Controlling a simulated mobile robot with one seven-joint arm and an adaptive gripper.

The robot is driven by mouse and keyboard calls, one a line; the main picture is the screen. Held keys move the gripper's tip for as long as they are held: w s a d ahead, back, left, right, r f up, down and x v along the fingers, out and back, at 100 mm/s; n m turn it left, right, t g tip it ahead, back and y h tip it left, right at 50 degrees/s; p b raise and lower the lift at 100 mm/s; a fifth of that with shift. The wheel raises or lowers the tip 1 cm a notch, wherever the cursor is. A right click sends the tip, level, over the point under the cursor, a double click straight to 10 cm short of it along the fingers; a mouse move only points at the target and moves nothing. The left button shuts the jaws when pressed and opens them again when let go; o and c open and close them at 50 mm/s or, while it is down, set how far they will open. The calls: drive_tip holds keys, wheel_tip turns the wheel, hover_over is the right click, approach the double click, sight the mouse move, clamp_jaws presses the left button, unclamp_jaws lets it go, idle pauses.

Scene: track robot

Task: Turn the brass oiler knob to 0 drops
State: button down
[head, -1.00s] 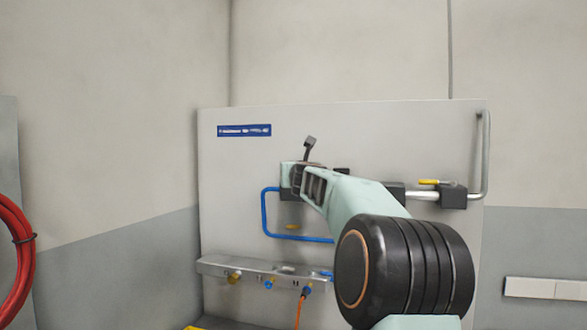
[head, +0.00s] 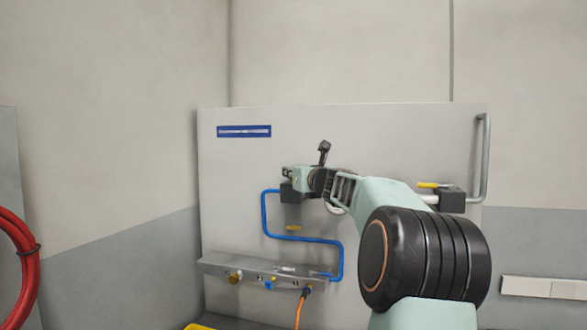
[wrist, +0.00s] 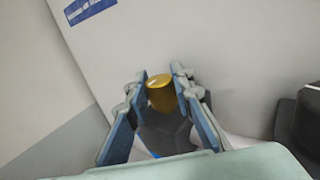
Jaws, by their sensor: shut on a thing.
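The brass oiler knob (wrist: 161,94) sits on top of a dark unit (wrist: 165,130) and shows between my fingers in the wrist view. My gripper (wrist: 160,76) is shut on the knob, with one blue-grey finger on each side of it. In the head view my gripper (head: 289,173) is at the upper middle of the white panel, above a black block. The knob is hidden there behind the gripper and wrist. Any drop scale or mark on the knob is not readable.
A blue pipe (head: 300,238) bends down to a grey manifold (head: 255,270) with several fittings. A yellow-handled valve (head: 440,187) and a grey upright pipe (head: 482,160) stand at the right. A red hose (head: 30,265) hangs at far left.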

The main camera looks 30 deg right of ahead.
drive_tip(key=shift+n+y+p, duration=0.8)
drive_tip(key=shift+y+p, duration=0.2)
drive_tip(key=shift+y, duration=0.3)
drive_tip(key=c, duration=1.7)
unclamp_jaws()
drive_tip(key=shift+o, duration=0.2)
drive_tip(key=s, duration=1.2)
drive_tip(key=shift+a, duration=0.25)
